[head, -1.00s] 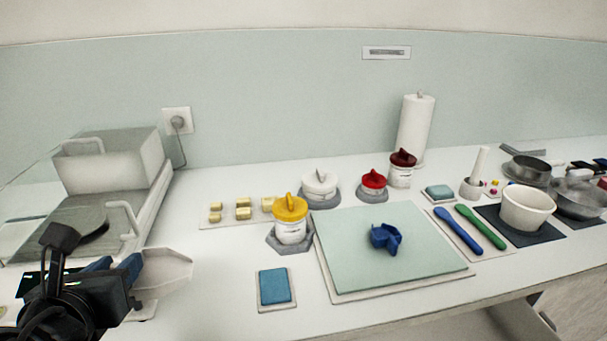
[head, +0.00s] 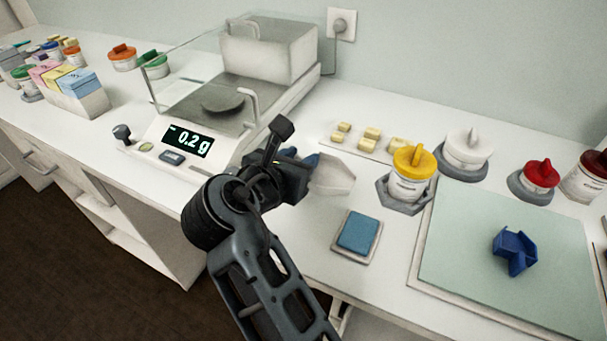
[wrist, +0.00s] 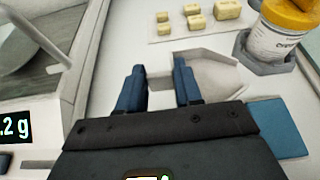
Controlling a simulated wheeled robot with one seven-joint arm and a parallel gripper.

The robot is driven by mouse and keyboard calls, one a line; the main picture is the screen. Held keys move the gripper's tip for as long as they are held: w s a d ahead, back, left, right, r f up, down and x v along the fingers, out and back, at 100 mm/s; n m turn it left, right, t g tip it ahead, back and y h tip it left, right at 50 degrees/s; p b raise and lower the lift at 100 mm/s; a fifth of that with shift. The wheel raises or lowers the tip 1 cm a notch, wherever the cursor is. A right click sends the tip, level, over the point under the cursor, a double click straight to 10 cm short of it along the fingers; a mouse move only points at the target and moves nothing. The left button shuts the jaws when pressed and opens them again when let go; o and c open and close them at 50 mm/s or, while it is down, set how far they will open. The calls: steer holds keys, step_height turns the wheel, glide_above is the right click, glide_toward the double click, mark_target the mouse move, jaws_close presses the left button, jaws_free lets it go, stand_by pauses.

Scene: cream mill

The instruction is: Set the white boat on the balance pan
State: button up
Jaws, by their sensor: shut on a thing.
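The white boat (head: 333,175), a shallow tapered tray, is held in my gripper (wrist: 157,82) and also shows in the wrist view (wrist: 212,74). My gripper is shut on it, with the blue fingers either side of its narrow end. The boat is above the counter, right of the balance (head: 215,150). The balance pan (head: 222,104), a dark round disc, sits inside the glass draft shield. The display (head: 188,142) reads about 0.2 g. My wrist hides part of the balance's right front.
A door handle (head: 250,104) stands at the shield's right side. A yellow-lidded jar (head: 412,172), butter-coloured blocks (head: 371,137) and a blue pad (head: 358,232) stand right of my gripper.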

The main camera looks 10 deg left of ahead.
steer(key=shift+f, duration=2.25)
steer(key=shift+f, duration=0.1)
steer(key=o, duration=1)
steer(key=shift+a, duration=0.1)
